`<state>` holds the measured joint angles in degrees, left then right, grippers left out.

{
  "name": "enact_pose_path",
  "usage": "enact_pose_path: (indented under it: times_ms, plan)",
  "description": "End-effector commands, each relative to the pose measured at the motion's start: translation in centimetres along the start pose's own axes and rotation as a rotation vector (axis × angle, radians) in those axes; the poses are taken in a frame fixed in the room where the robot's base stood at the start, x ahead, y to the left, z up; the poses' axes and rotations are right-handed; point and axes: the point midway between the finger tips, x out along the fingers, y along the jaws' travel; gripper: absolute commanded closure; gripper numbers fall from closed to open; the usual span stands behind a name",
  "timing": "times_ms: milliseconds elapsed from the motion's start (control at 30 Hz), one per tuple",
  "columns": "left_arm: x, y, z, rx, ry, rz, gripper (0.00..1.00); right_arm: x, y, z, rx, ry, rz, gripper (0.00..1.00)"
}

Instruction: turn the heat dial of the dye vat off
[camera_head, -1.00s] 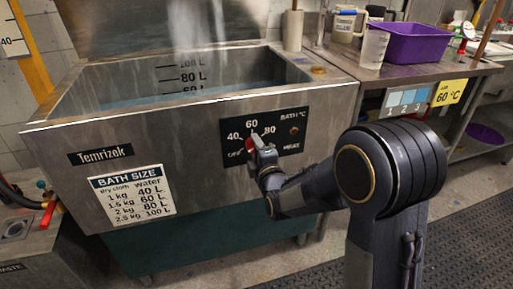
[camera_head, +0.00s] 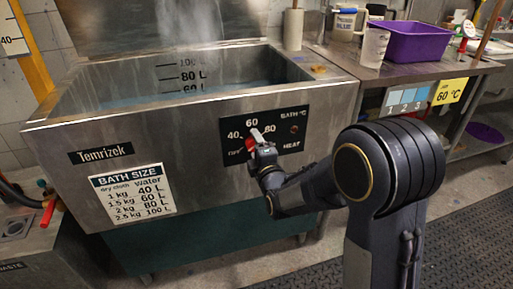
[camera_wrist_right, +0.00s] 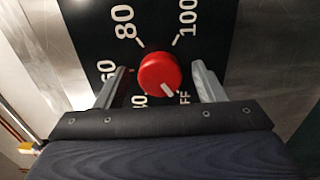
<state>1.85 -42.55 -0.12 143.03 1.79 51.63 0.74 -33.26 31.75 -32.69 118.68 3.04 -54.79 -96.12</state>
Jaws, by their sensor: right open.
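The dye vat (camera_head: 60,135) is a steel tank with a black control panel (camera_head: 285,122) on its front. The heat dial (camera_wrist_right: 160,72) is a round red knob with a white pointer mark. In the right wrist view the mark points down and right, towards the partly hidden OFF label. My right gripper (camera_wrist_right: 160,69) is open, with one finger on each side of the dial and visible gaps between. In the head view the right gripper (camera_head: 257,138) is at the panel and partly covers the dial (camera_head: 250,145). My left gripper is out of view.
A small dark red lamp (camera_head: 294,129) sits on the panel above the word HEAT. A bench at the right carries a purple tub (camera_head: 412,41) and a jug (camera_head: 374,47). A red-handled valve (camera_head: 48,212) is at the left. The floor at front right is clear.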

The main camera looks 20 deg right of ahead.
Motion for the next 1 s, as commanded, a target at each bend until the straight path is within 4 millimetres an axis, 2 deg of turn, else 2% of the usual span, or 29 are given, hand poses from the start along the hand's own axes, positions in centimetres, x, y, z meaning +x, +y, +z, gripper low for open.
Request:
enact_pose_path:
  times_ms: [167,400,533,700,1000]
  plan:
    - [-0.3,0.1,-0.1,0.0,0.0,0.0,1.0,-1.6,0.1,0.0,0.001,0.0,-0.001,0.37]
    - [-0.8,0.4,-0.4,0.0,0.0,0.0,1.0,-5.8,0.1,0.0,0.001,0.0,-0.001,0.37]
    - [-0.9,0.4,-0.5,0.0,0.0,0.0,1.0,-7.2,0.1,0.0,0.001,0.0,0.0,0.37]
    - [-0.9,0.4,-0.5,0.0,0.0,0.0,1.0,-7.8,0.0,0.0,0.0,0.0,-0.001,0.37]
    - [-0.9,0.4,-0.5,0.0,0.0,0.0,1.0,-7.8,0.0,0.0,0.0,0.0,0.0,0.37]
